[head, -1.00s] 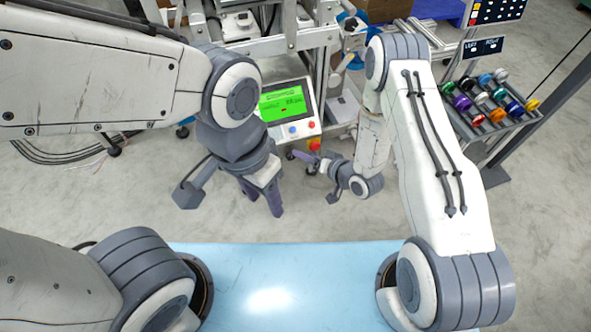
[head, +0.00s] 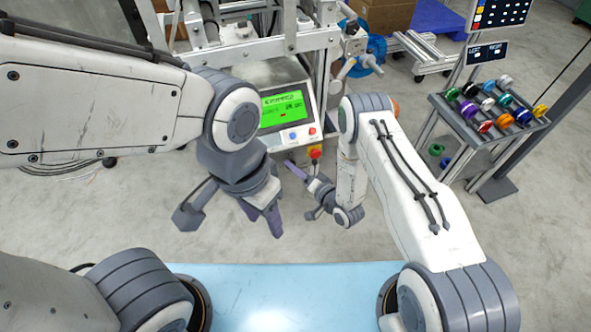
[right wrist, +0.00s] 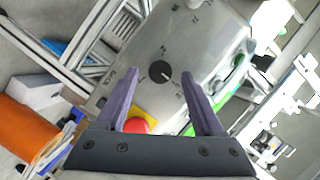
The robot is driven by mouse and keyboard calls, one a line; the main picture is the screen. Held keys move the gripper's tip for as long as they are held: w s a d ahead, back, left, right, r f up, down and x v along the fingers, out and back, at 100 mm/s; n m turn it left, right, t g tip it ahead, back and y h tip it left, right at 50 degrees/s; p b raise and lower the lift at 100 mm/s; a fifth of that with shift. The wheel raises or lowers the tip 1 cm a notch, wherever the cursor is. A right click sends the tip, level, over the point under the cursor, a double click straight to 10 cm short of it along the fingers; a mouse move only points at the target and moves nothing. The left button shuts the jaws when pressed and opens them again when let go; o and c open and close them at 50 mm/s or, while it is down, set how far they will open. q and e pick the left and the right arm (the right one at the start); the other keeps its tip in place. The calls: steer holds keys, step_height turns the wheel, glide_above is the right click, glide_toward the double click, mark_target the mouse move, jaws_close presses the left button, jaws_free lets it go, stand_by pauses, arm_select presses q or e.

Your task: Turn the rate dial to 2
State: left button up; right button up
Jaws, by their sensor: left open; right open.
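In the right wrist view, the dial (right wrist: 160,72) is a round black knob with a pale pointer line. It sits on a grey panel (right wrist: 185,42) with small markings around it, too blurred to read. My right gripper (right wrist: 158,88) is open, its purple fingers spread below and to either side of the dial, apparently not touching it. In the head view my right gripper (head: 303,189) is just below the control console (head: 305,92); the dial cannot be made out there. My left gripper (head: 264,222) hangs open and empty lower left of the console.
A red stop button on yellow (right wrist: 138,122) lies close to the left finger in the right wrist view. The console's green screen (head: 284,110) is lit. A rack of coloured reels (head: 490,105) stands at right. A pale blue surface (head: 290,290) lies in front.

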steer(key=shift+w+a+f, duration=0.1)
steer(key=shift+w+a, duration=0.25)
steer(key=shift+w, duration=0.05)
steer(key=shift+c, duration=0.3)
jaws_close()
